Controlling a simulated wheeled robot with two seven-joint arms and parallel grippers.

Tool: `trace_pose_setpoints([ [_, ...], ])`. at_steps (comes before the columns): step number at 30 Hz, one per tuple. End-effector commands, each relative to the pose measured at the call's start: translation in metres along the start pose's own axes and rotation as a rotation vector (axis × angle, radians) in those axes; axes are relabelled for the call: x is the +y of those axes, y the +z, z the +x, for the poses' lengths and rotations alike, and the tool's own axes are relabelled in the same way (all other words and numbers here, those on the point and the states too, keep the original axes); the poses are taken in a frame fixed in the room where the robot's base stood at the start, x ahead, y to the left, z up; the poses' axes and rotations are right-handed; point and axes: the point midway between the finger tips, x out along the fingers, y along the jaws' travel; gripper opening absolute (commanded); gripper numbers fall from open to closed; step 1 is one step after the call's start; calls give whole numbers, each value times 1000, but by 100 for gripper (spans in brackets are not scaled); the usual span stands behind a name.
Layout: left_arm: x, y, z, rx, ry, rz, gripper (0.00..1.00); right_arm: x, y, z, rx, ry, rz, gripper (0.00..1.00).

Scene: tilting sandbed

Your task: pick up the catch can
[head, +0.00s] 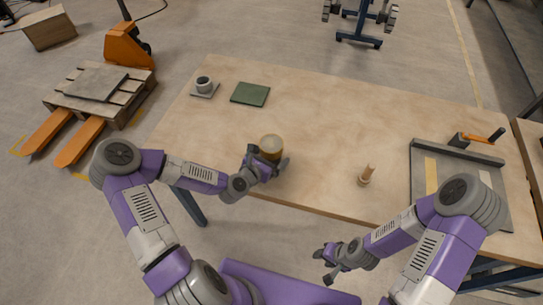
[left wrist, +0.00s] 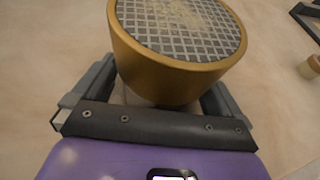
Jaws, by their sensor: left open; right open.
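A round gold can (head: 271,143) with a wire-mesh top stands near the front edge of the table. In the left wrist view the gold can (left wrist: 180,60) fills the upper middle, with pale grains on its mesh. My left gripper (head: 268,160) is open, one finger on either side of the can's lower part. The left wrist view does not show clearly whether the fingers touch it. My right gripper (head: 325,265) is open and empty, in front of the table edge. A small grey cup (head: 204,83) with a dark inside stands on a square tile at the back left.
A green square mat (head: 250,94) lies at the back left of the table (head: 330,120). A wooden peg-like piece (head: 366,175) stands right of the gold can. A grey low-walled tray (head: 425,190) with an orange-handled part (head: 486,137) takes the right end. The table's middle is clear.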

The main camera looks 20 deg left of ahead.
Motion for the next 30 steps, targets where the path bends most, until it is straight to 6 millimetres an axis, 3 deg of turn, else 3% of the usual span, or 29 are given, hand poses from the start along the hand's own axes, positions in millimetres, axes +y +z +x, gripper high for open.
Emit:
trace_pose_setpoints([
  [8, 0, 0, 3, 1, 0, 0, 100, 0, 0, 0, 0, 0, 0, 43],
  [20, 0, 0, 3, 1, 0, 1, 39, 0, 0, 0, 0, 0, 0, 43],
  [30, 1, 11, -1, -2, 2, 3, 38, -2, 0, -4, 0, 0, 0, 43],
])
